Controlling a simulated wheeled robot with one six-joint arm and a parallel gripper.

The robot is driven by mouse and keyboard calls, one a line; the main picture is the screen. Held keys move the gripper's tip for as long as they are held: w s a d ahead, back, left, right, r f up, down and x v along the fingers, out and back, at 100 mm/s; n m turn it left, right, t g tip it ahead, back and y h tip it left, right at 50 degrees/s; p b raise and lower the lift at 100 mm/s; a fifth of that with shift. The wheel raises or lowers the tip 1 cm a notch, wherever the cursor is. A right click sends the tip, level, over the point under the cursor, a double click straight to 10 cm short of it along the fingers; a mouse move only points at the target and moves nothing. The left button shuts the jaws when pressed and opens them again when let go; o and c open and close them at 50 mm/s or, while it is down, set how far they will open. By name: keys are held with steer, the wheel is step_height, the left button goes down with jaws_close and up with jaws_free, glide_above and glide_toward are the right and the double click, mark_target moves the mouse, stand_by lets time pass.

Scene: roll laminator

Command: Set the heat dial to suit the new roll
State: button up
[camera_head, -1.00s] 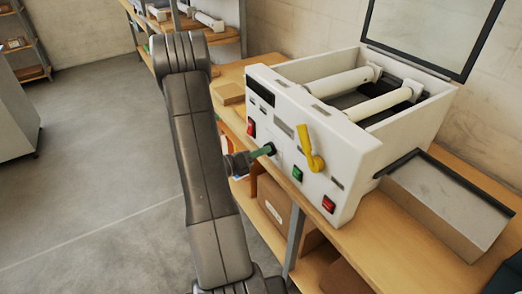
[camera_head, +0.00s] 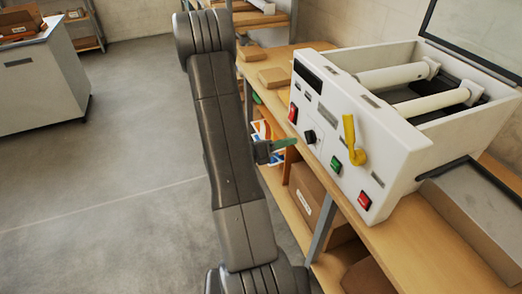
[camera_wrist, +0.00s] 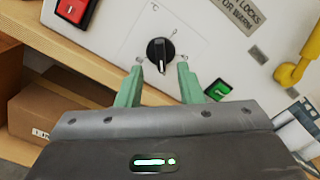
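The white roll laminator (camera_head: 345,110) stands on the wooden bench, with two white rollers (camera_head: 400,75) inside its open top. Its black heat dial (camera_head: 309,136) is on the front panel. In the wrist view the dial (camera_wrist: 160,49) has a white pointer line that points down in the picture, with a °C mark at its upper left. My gripper (camera_head: 293,143) has green fingers and is in front of the panel, apart from the dial. In the wrist view my gripper (camera_wrist: 158,75) is open, its fingertips on either side below the dial, with nothing between them.
A red switch (camera_head: 293,114), a green button (camera_head: 335,164), another red switch (camera_head: 364,201) and a yellow lever (camera_head: 354,140) are on the same panel. A grey tray (camera_head: 470,210) is at the right. Cardboard boxes (camera_head: 308,190) fill the shelf below.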

steer(key=b+v, duration=0.1)
steer(key=v, duration=0.7)
steer(key=shift+a, duration=0.25)
steer(key=shift+d, duration=0.15)
steer(key=p+x, duration=0.2)
steer(key=x, duration=1.1)
steer(key=shift+d, duration=0.3)
steer(key=shift+a, duration=0.1)
steer(key=s+a+m+b, duration=0.2)
steer(key=a, duration=0.4)
steer(key=s+a+m+b, duration=0.2)
steer(key=a+m, duration=0.1)
steer(key=a, duration=0.3)
steer(key=shift+s+a+b, duration=0.2)
steer(key=shift+s+b, duration=0.1)
steer(key=shift+b, duration=0.05)
stand_by(2.7)
stand_by(0.3)
